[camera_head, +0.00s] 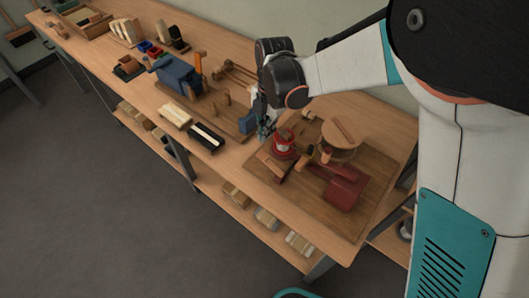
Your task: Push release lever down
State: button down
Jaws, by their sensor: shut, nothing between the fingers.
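My gripper (265,128) points down at the end of the white arm, just left of the red and wooden device. It looks shut, and nothing shows between its fingers. A red device (345,187) with a red knob-like part (283,147) stands on a square wooden board (320,217). Short wooden handles (307,153) show between its parts. I cannot tell which of these parts is the release lever. A small blue block-like part (247,122) sits close to the gripper's left; whether they touch is unclear.
A round wooden piece (340,140) stands at the board's back. A blue machine (178,76) with an upright orange-brown handle (198,66) stands further left. Light and dark brushes (207,138) lie near the bench's front edge. The bench (235,163) has bare wood between them and the board.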

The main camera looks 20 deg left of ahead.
aim_at(265, 153)
jog(key=shift+f, duration=0.1)
jog(key=shift+s+a+f+b, duration=0.1)
jog(key=shift+s+f+b, duration=0.1)
jog(key=shift+f+b, duration=1.15)
jog(key=shift+s+f+b, duration=0.15)
jog(key=shift+f+b, duration=0.45)
jog(key=shift+f, duration=1.45)
notch_tip(265, 153, down, 4)
jog(key=b, duration=0.3)
jog(key=shift+r, duration=0.35)
jog(key=shift+w+d+r+p, duration=0.15)
jog(key=shift+w, duration=0.35)
jog(key=shift+w+d+r+p, duration=0.1)
jog(key=shift+w+d+r, duration=0.1)
jog(key=shift+w, duration=0.25)
jog(key=shift+w+d+r+p, duration=0.15)
jog(key=shift+w, duration=0.35)
jog(key=shift+r, duration=0.15)
